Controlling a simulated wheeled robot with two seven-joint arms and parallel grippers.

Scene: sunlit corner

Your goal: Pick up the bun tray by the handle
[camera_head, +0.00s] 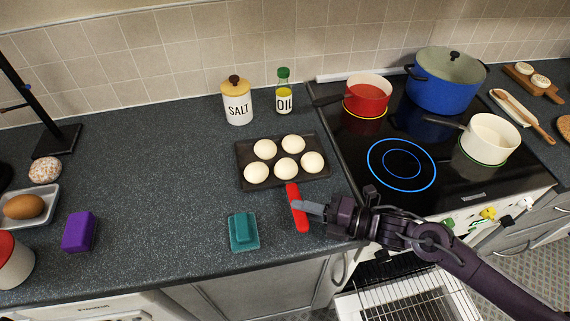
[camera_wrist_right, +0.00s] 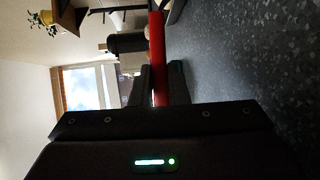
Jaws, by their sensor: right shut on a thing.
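The bun tray (camera_head: 241,153) is a dark rectangular tray lying on the counter in the head view, with several round white buns (camera_head: 264,149) on it. Its red handle (camera_head: 293,196) points toward the counter's front edge. My right gripper (camera_head: 304,208) comes in from the right and is shut on the handle near its front part. In the right wrist view the red handle (camera_wrist_right: 157,55) stands between the fingers of my right gripper (camera_wrist_right: 157,80). The far finger is partly hidden in the head view. My left gripper is not in view.
A teal block-like item (camera_head: 244,231) lies left of the handle. A salt jar (camera_head: 237,102) and an oil bottle (camera_head: 283,92) stand behind the tray. The stove (camera_head: 350,140) with a red pot (camera_head: 367,97) is to the right. The oven below is open.

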